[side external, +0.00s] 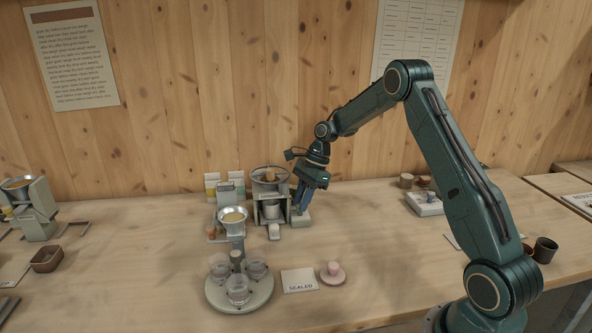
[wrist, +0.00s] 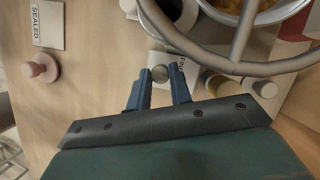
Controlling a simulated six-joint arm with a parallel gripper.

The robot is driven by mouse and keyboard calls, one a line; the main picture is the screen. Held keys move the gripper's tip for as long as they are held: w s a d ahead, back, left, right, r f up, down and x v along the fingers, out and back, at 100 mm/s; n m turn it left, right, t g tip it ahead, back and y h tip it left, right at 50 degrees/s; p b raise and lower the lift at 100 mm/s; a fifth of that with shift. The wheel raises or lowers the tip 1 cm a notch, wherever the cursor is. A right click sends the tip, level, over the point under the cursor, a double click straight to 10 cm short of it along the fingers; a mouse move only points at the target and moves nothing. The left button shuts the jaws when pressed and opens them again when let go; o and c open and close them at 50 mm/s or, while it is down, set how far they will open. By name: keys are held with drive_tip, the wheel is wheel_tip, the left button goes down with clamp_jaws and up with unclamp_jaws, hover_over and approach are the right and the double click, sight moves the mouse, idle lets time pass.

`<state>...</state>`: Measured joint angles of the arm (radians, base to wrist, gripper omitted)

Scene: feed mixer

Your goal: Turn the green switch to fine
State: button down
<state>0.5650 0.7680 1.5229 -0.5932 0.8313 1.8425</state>
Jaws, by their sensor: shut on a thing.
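The green switch is a small round grey-green knob (wrist: 160,73) on a pale control box (wrist: 158,58), seen between my fingertips in the wrist view. My gripper (wrist: 161,80) has its two blue fingers on either side of the knob and is shut on it. In the side view my gripper (side external: 301,207) points down onto the pale box (side external: 301,219), right of the mixer (side external: 270,188), and hides the knob.
The mixer's bowl (wrist: 240,10) and curved grey frame (wrist: 245,68) lie close to my fingers. A turntable with several clear cups (side external: 238,292), a SEALED card (side external: 299,281) and a pink knob on a disc (side external: 333,273) stand in front.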

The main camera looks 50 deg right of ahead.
drive_tip(key=shift+n+g, duration=0.5)
drive_tip(key=shift+n, duration=0.7)
drive_tip(key=shift+w, duration=0.1)
drive_tip(key=c, duration=1.3)
unclamp_jaws()
drive_tip(key=shift+o, duration=0.2)
